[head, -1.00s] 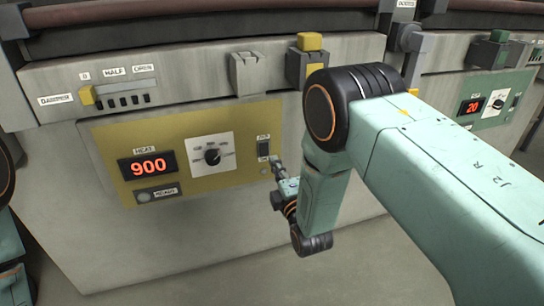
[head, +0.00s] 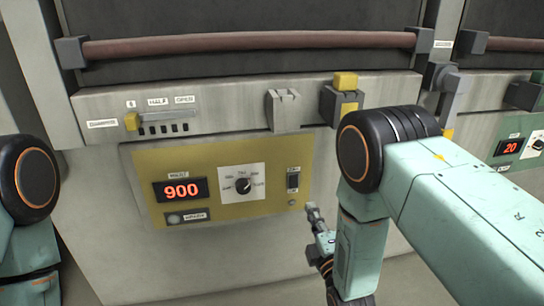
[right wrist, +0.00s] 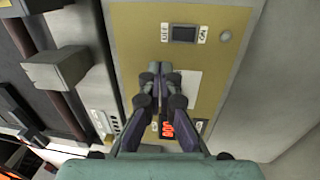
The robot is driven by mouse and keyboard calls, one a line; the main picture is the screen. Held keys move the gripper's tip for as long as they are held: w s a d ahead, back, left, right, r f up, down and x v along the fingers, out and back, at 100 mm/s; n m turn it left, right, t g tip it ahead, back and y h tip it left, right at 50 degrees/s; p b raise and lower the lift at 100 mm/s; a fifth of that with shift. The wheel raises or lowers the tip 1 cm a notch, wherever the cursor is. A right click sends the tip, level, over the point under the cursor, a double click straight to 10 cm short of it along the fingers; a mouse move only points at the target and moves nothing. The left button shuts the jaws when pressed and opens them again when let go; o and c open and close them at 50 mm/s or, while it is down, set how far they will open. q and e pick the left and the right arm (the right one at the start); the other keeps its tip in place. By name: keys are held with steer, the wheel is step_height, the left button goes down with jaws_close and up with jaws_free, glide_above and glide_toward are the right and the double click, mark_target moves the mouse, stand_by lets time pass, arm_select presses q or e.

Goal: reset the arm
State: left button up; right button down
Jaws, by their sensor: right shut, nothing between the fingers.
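My right gripper (head: 312,210) is at the lower right of the yellow control panel (head: 222,157), just below the black rocker switch (head: 293,181). In the right wrist view its fingers (right wrist: 160,70) are together with nothing between them. The switch (right wrist: 184,33) shows beyond the fingertips, between two small labels. The fingers appear apart from the panel, and hide part of the dial plate and display in that view. My right arm comes in from the right. My left arm shows at the left edge; its gripper is out of view.
The panel has a red display reading 900 (head: 181,190), a dial (head: 243,186) and a button (head: 174,219). Above are a yellow slider (head: 131,121), a grey bracket (head: 284,110), a yellow-topped block (head: 345,82) and a long bar (head: 250,45). Another panel (head: 512,145) reads 20.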

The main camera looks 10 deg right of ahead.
steer(key=s+d+f+m+g+p, duration=0.1)
steer(key=s+d+f+m+g, duration=0.1)
steer(key=s+f+m+g, duration=1.25)
arm_select(q)
step_height(320, 180, up, 4)
steer(key=p, duration=0.3)
arm_select(e)
steer(key=s+d+m+g, duration=0.1)
steer(key=s+m+g, duration=0.3)
steer(key=s, duration=2)
steer(key=shift+d+g+h, duration=0.3)
steer(key=shift+g, duration=0.15)
steer(key=shift+f, duration=0.1)
arm_select(q)
steer(key=shift+o, duration=0.3)
